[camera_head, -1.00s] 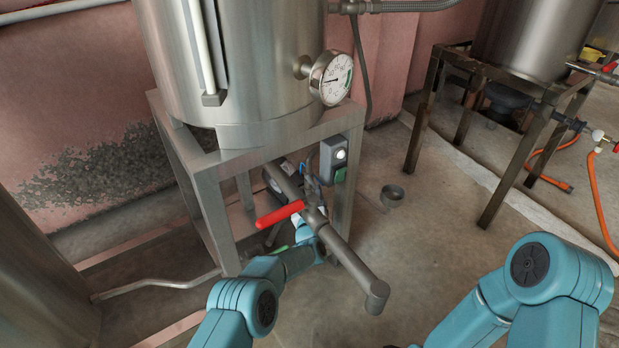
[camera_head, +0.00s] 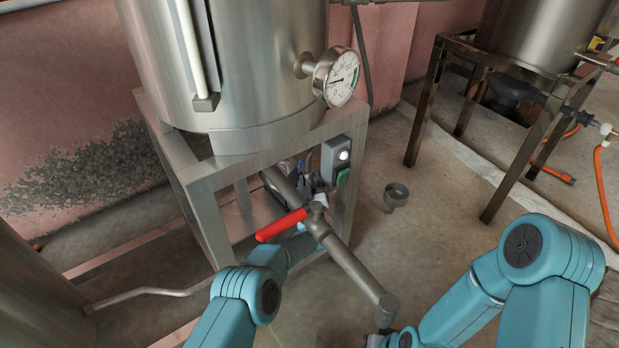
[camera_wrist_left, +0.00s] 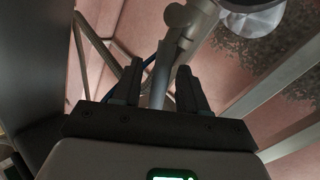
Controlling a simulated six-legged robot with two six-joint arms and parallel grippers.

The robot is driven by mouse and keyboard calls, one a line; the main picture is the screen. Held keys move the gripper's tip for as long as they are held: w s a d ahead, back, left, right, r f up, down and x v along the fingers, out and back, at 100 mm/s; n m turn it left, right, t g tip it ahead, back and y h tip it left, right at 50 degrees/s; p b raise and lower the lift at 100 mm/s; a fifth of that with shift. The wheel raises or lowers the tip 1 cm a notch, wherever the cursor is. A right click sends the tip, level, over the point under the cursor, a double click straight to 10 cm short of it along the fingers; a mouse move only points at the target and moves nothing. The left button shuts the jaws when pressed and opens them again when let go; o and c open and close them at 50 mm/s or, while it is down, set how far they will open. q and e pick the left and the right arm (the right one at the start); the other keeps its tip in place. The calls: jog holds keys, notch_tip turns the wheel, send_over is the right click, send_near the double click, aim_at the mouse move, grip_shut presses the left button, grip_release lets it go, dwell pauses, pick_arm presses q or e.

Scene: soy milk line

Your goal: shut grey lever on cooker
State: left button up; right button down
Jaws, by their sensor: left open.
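The steel cooker (camera_head: 235,75) stands on a square metal frame with an outlet pipe (camera_head: 350,265) at its front. A red lever (camera_head: 282,225) sits on that pipe. My left arm reaches under the cooker behind the pipe, and its gripper is mostly hidden there in the head view. In the left wrist view my left gripper (camera_wrist_left: 158,80) is open, with a grey bar (camera_wrist_left: 158,88) between its fingers. The bar looks like the grey lever; contact cannot be told. My right arm is at the lower right, with its gripper not clearly seen.
A dial gauge (camera_head: 336,78) sticks out from the cooker. A switch box (camera_head: 337,158) is on the frame's right leg. A small grey cup (camera_head: 396,194) is on the floor. A second tank stand (camera_head: 425,105) with an orange hose (camera_head: 602,190) is at the right.

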pick_arm(q)
jog(key=shift+w, duration=0.1)
pick_arm(e)
jog(key=shift+w, duration=0.25)
pick_arm(q)
jog(key=shift+f, duration=0.1)
